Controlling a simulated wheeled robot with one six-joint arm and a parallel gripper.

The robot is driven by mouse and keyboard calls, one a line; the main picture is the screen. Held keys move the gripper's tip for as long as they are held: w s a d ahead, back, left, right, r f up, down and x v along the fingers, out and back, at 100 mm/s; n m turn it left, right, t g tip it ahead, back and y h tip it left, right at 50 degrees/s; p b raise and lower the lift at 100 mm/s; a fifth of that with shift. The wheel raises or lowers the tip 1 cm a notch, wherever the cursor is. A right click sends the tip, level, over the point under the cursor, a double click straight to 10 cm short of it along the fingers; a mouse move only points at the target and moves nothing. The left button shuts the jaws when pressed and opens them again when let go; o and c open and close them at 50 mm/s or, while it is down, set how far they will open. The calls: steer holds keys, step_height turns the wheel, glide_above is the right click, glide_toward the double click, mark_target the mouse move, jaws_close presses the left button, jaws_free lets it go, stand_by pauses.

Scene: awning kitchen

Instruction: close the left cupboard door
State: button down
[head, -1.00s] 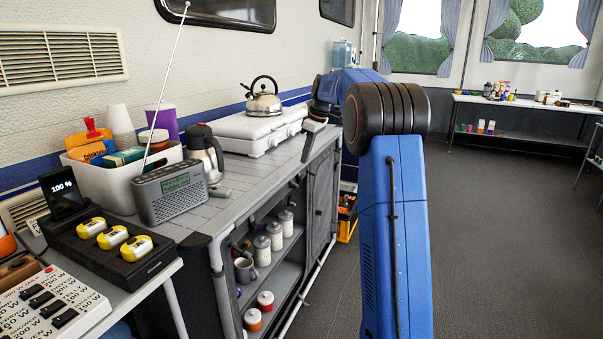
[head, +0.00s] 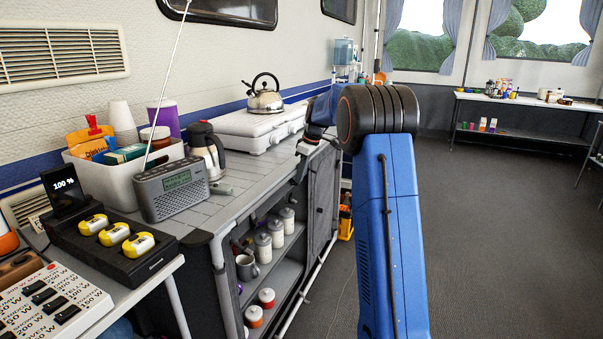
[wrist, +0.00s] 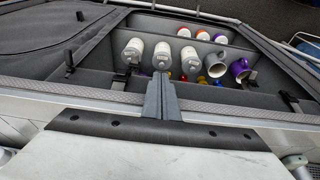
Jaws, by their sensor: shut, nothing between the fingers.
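The cupboard (head: 222,283) stands under the counter on the left. Its left compartment is open, with jars (head: 277,233) and a mug (head: 246,266) on the shelves. These also show in the wrist view, with white jars (wrist: 161,57) and mugs (wrist: 239,69). I cannot clearly make out the left door's panel. The right door (head: 321,192) is a dark panel that looks shut; in the wrist view it lies at the left (wrist: 50,42). My gripper (head: 299,172) is at the counter's front edge. Its shut, empty fingers (wrist: 160,97) point toward the open compartment.
The counter holds a radio (head: 172,190), a flask (head: 204,150), a white stove case (head: 250,121) and a kettle (head: 264,96). A side table with a battery charger (head: 110,245) stands at the near left. The floor (head: 480,230) to the right is clear.

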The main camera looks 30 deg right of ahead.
steer(key=shift+f, duration=0.1)
step_height(320, 180, down, 5)
steer(key=shift+r, duration=0.2)
stand_by(0.4)
